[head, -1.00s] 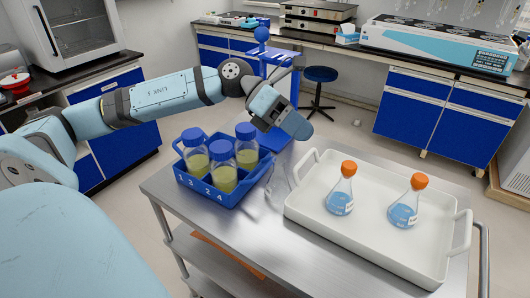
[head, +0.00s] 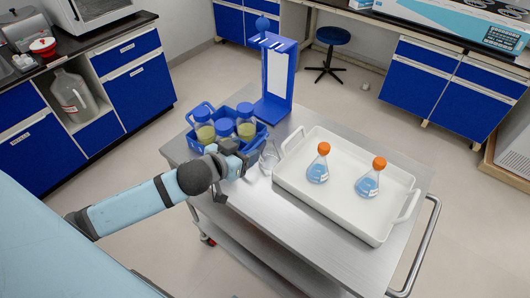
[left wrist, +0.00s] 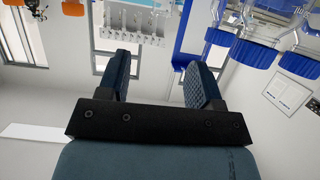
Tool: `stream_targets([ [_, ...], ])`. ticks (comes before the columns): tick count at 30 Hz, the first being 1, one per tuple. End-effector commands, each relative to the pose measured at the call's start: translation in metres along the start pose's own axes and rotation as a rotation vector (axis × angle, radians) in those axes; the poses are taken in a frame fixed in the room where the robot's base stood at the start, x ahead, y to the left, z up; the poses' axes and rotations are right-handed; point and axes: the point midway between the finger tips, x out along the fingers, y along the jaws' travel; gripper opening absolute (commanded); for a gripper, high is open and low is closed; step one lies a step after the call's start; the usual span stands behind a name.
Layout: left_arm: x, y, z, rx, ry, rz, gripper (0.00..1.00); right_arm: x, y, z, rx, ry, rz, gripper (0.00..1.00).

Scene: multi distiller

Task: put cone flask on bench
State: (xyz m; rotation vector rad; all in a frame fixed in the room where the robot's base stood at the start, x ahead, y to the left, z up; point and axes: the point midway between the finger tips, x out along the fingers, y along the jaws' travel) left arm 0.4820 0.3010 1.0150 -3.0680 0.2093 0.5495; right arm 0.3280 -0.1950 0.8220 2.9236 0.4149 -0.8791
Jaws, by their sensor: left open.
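Two cone flasks with blue liquid and orange caps, a left one (head: 318,168) and a right one (head: 368,182), stand upright in a white tray (head: 392,222) on the steel cart. A clear, empty-looking glass flask (head: 269,158) stands on the cart between the tray and my left gripper (head: 240,160). My left gripper is open, low over the cart's left side, by the bottle rack. In the left wrist view its two fingers (left wrist: 155,75) are spread with nothing between them. A dark-topped bench (head: 400,25) runs along the back. My right gripper is not in view.
A blue rack (head: 262,133) with several blue-capped bottles sits at the cart's left. A blue stand (head: 272,105) rises behind it. The steel cart (head: 262,203) is bare in front of the tray. Another dark bench (head: 112,43) is at the left.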

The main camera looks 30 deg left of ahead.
Motion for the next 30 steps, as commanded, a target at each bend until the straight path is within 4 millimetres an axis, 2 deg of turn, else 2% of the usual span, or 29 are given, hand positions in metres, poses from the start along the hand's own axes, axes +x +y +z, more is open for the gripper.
stream_targets([
  [9, 0.06, 0.0, -0.002, 0.006, 0.005, 0.0, 0.59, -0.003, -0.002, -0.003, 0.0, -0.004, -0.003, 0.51],
  [17, 0.08, 0.0, -0.001, 0.007, 0.005, 0.002, 0.59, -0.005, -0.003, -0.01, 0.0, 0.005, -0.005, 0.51],
  [27, 0.125, -0.002, 0.005, 0.007, 0.006, 0.001, 0.59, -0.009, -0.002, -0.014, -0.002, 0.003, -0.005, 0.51],
  [30, 0.129, -0.002, 0.006, 0.008, 0.005, 0.002, 0.59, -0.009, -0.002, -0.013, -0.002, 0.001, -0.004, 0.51],
])
